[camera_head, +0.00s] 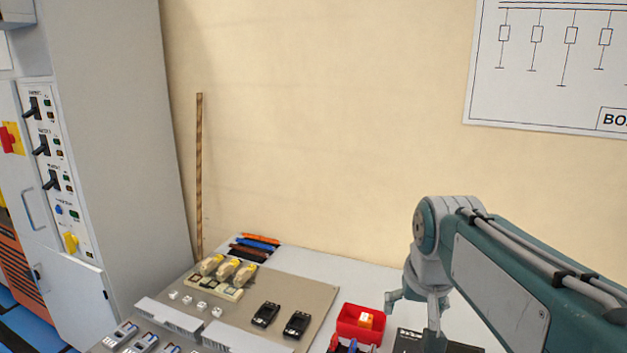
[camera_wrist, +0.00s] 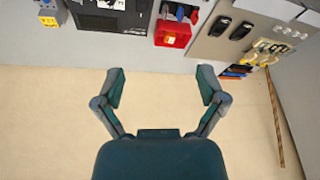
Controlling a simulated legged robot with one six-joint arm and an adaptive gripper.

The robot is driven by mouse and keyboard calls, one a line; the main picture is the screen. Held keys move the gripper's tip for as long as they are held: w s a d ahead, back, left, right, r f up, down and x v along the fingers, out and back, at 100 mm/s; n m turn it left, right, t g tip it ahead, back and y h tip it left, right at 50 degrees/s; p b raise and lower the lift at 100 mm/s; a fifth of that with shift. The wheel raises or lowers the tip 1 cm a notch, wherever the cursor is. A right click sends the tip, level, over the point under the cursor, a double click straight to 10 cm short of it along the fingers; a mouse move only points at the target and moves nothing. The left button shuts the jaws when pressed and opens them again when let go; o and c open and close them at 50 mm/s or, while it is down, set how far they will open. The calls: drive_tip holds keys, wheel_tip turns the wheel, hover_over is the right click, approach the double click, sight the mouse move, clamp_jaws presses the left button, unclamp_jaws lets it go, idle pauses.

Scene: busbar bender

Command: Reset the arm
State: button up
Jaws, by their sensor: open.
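My gripper (camera_wrist: 162,88) is open and empty in the wrist view, its two fingers spread apart with only cream wall between them. In the head view my gripper (camera_head: 412,300) hangs below the wrist at the lower right, above the table beside the red bin; part of it is hard to make out there. My teal arm reaches in from the right edge. Neither finger visibly touches anything.
A red bin (camera_head: 349,331) holds an orange-and-white piece. A beige panel (camera_head: 300,290) carries black and yellow parts. A grey cabinet (camera_head: 110,130) with switches stands left. A striped stick (camera_head: 199,170) leans on the wall.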

drive_tip(key=s+f+t, duration=0.1)
drive_tip(key=s+f, duration=0.2)
drive_tip(key=s, duration=0.4)
drive_tip(key=s+f+n, duration=0.1)
drive_tip(key=s+f, duration=0.2)
drive_tip(key=s, duration=0.5)
drive_tip(key=shift+f+t, duration=0.4)
idle(0.9)
